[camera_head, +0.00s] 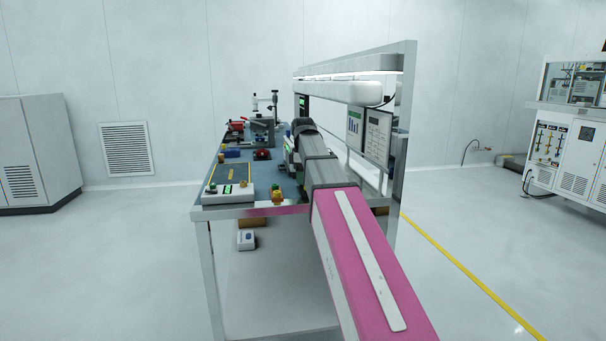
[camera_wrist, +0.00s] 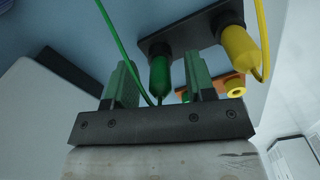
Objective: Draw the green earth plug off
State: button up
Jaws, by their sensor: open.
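In the wrist view the green earth plug (camera_wrist: 160,76) stands in a black socket plate (camera_wrist: 185,33). A thin green lead (camera_wrist: 118,42) runs from the plug's near end up to the top left. My gripper (camera_wrist: 161,64) is open, with one green-padded finger on each side of the plug. Gaps show between the plug and both fingers, so neither seems to touch it. In the head view my own arm hides the gripper and the plug.
A yellow plug (camera_wrist: 240,52) with a yellow lead sits right of the green one on the same plate. An orange part with a yellow ring (camera_wrist: 235,87) lies beyond the right finger. The blue-topped bench (camera_head: 258,184) carries several devices; an upright back panel (camera_head: 403,130) stands at its right.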

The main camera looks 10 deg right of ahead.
grip_shut()
jog(key=shift+r, duration=0.7)
dwell(0.8)
jog(key=shift+r, duration=0.95)
